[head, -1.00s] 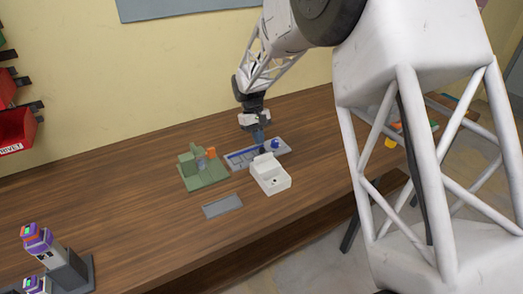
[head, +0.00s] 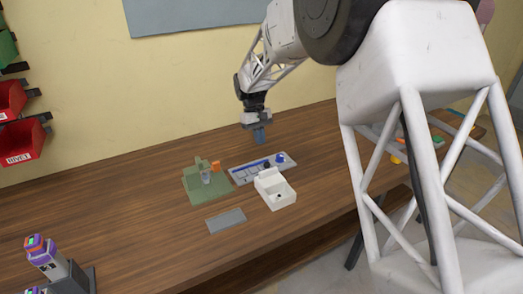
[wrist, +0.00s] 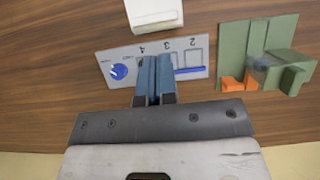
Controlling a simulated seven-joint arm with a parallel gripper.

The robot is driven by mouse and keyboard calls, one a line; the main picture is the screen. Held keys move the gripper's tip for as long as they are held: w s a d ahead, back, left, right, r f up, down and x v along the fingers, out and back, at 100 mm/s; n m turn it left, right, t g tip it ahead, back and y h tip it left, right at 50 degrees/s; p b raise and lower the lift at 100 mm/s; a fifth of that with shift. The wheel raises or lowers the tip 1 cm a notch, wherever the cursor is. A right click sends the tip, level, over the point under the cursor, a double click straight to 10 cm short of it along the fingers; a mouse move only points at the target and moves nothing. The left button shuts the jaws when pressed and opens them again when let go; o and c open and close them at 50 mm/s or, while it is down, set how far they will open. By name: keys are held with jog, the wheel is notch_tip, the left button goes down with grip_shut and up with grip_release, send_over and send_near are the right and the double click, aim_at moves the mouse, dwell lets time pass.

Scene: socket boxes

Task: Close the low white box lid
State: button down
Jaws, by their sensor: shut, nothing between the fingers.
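The low white box (head: 280,198) sits on the wooden table, right of the table's middle in the head view. Its lid (head: 268,176) stands raised at the back edge, and the front part of the box is open with a small dark spot inside. In the wrist view only part of the white box (wrist: 155,14) shows at the top edge. My gripper (head: 260,139) is shut and empty, pointing down above and behind the box, over the grey panel. Its blue fingers (wrist: 155,62) are together in the wrist view, apart from the box.
A grey panel (head: 243,175) with numbered slots and a blue knob lies behind the box. A green block fixture (head: 197,190) with an orange piece stands to the left. A flat grey plate (head: 226,221) lies in front. The left part of the table is largely clear.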

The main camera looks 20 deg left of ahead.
aim_at(272, 184)
jog(key=w+a, duration=0.4)
jog(key=shift+a, duration=0.15)
jog(key=shift+f, duration=0.15)
jog(key=x, duration=1)
jog(key=shift+w, duration=0.1)
jog(key=shift+s+d, duration=1.4)
jog(key=shift+s+d, duration=2.55)
jog(key=shift+s, duration=0.05)
jog(key=shift+f, duration=0.1)
